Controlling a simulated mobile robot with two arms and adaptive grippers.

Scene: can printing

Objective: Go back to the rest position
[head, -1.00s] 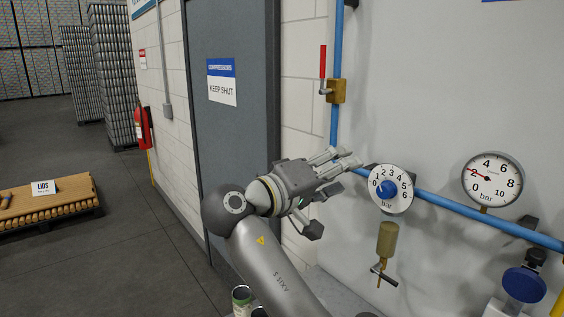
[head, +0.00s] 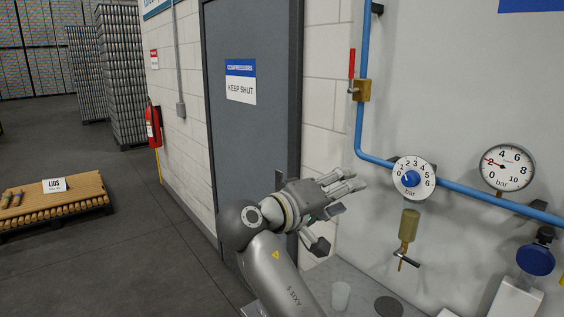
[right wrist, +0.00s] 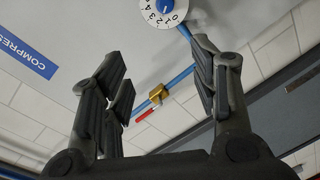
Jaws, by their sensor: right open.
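My right arm rises from the bottom of the head view, and its gripper (head: 340,211) is open and empty. Its fingers point right, a little left of the round white regulator dial (head: 413,177) with a blue knob, and appear apart from it. In the right wrist view the open gripper (right wrist: 160,82) has nothing between its fingers, and the dial (right wrist: 164,8) shows beyond it at the top. My left gripper is not in view.
A blue pipe (head: 461,189) with a red-handled valve (head: 362,90) runs along the wall. A pressure gauge (head: 507,167) is at the right. A grey door (head: 255,130) stands behind the arm. A pallet of lids (head: 58,200) lies at the left; the floor between is clear.

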